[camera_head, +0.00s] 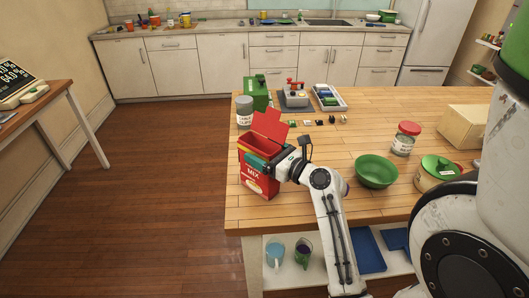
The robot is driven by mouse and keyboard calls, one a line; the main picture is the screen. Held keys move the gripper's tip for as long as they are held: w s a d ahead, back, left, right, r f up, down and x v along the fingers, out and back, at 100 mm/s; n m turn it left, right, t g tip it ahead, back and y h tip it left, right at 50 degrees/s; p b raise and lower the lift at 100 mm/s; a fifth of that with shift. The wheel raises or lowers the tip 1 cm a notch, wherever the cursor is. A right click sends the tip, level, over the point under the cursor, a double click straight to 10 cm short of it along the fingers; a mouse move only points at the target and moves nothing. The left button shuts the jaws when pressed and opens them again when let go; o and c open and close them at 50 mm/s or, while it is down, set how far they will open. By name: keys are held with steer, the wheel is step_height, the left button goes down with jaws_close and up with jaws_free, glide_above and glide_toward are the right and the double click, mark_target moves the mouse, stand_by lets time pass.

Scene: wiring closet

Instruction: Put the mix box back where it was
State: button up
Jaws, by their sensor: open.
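The red mix box (257,184) stands upright near the left front corner of the wooden table (330,210). Its red top flap is up, and its front reads "MIX". My gripper (262,165) is open at the upper part of the box, with a dark green finger across its front. My arm reaches in from the lower right. The far finger is hidden, so I cannot tell whether both fingers touch the box.
A grey-lidded jar (244,112) and a green box-shaped item (256,92) stand behind the box. A green bowl (376,171), a red-lidded jar (405,139) and a green-lidded canister (437,172) stand to the right. Small items (320,122) lie farther back. The table's middle is clear.

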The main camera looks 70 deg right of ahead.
steer(key=b+v, duration=0.2)
steer(key=v, duration=1)
steer(key=w+a+f+n+g+y, duration=0.1)
steer(key=w+a+f+n, duration=0.1)
steer(key=n, duration=0.1)
steer(key=w+a+f+n+y, duration=0.2)
steer(key=n, duration=0.1)
steer(key=w+a+f+n+g+y, duration=0.1)
steer(key=w+a+f+n+y, duration=0.1)
steer(key=a+f+n, duration=0.1)
steer(key=shift+w+f+g, duration=0.1)
steer(key=shift+g, duration=0.2)
steer(key=w+a+f+n+g+y, duration=0.2)
steer(key=a+f+n+g+y, duration=0.25)
steer(key=a+f+n, duration=0.55)
steer(key=s+a+f+n+g+h, duration=0.1)
steer(key=s+a+f+n+g, duration=0.1)
steer(key=n, duration=0.8)
steer(key=s+a+f+n+g+h, duration=0.1)
steer(key=s+a+n+g, duration=0.4)
steer(key=n, duration=0.6)
steer(key=shift+s+a+f+g+h, duration=0.15)
steer(key=shift+a+f+g+h, duration=0.25)
steer(key=shift+a+g, duration=0.6)
steer(key=shift+a+t, duration=0.25)
